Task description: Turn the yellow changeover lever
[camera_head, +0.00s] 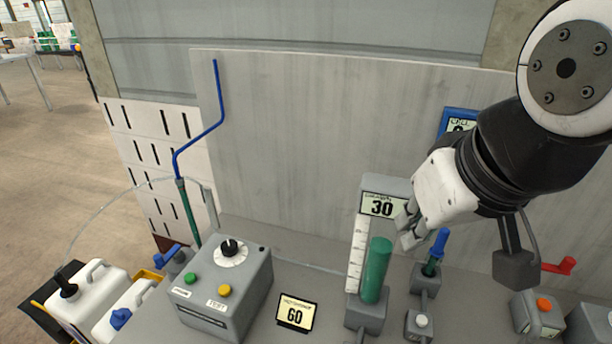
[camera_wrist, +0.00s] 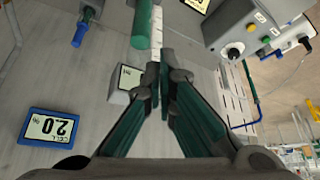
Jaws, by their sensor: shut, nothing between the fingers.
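I cannot make out a yellow lever in either view. In the head view, my gripper (camera_head: 408,228) is beside the display reading 30 (camera_head: 382,206), above and to the right of the green cylinder (camera_head: 376,270). My gripper's fingers are together and hold nothing; in the wrist view the fingertips (camera_wrist: 161,72) point at the display's housing and the green cylinder (camera_wrist: 143,27). A blue-handled green valve (camera_head: 436,252) stands right of the cylinder, and a red handle (camera_head: 559,266) is at the far right.
A grey control box (camera_head: 222,297) with a black knob, green button and yellow button stands left. A display reading 60 (camera_head: 295,313) is beside it. White jugs (camera_head: 98,285) are at lower left. A grey panel (camera_head: 300,140) rises behind the bench.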

